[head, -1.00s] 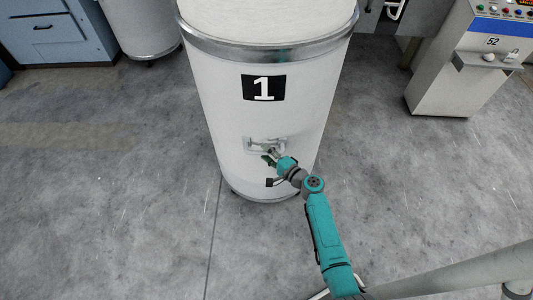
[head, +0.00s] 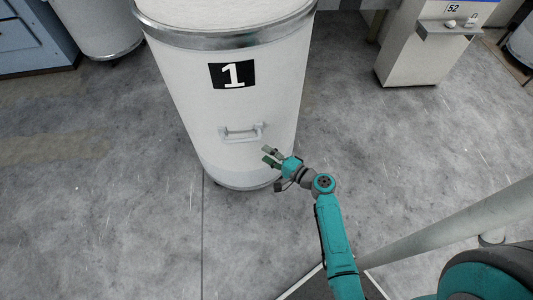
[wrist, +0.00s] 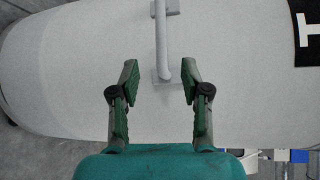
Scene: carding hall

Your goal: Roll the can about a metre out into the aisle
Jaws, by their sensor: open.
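The can (head: 190,125) is a tall white cylinder with a metal rim band and a black label with a white 1. It stands upright on the floor in the head view. A grey bar handle (head: 241,132) is fixed low on its near side. My gripper (head: 268,155) is open and empty, just below and right of the handle, apart from it. In the wrist view the green-padded fingers (wrist: 160,85) are spread. The handle (wrist: 162,40) lies ahead, its near end close to the fingertips, and the can wall fills most of the view.
A second white can (head: 97,28) stands at the back left beside a blue cabinet (head: 35,35). A grey machine cabinet marked 52 (head: 415,55) stands at the back right. The concrete floor (head: 100,220) is open in front and to the left.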

